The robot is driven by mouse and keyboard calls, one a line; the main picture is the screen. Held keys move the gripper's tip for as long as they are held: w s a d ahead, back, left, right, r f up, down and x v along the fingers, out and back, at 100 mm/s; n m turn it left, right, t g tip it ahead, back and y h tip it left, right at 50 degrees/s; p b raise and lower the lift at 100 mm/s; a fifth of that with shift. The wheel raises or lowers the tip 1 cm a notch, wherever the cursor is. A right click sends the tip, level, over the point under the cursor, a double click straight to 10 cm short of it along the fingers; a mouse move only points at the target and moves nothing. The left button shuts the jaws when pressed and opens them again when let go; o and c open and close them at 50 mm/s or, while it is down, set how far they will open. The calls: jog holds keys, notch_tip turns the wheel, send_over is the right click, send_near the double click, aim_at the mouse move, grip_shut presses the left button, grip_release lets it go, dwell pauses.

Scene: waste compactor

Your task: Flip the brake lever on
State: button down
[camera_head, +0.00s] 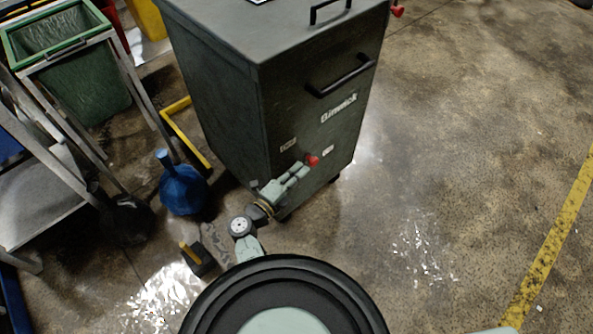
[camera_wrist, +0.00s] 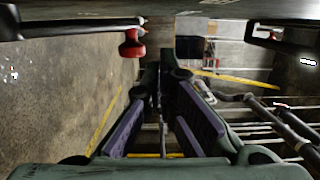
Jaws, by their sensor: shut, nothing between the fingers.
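The red knob of the brake lever (camera_head: 312,160) is low on the front of the dark waste compactor (camera_head: 222,85), between two small labels. My gripper (camera_head: 298,172) is close in front of that panel, just left of and below the knob. In the wrist view a red knob (camera_wrist: 131,45) on a dark stem is to the left of my gripper's fingertips (camera_wrist: 166,82), with a visible gap in the picture. The gripper is shut and empty, its purple-padded fingers converging toward the tips. I cannot tell whether it touches the lever.
A black handle (camera_head: 341,77) crosses the compactor's upper front. Another red knob (camera_head: 397,10) is at its far upper right. A blue bottle-shaped object (camera_head: 182,187), a yellow floor frame (camera_head: 184,135) and a green bin (camera_head: 82,85) on a metal rack are left. Floor to the right is clear.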

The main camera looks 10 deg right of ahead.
jog(key=s+a+r+p, duration=0.3)
jog(key=s+a, duration=0.3)
jog(key=shift+s+a+r, duration=0.15)
jog(key=shift+s+a, duration=0.1)
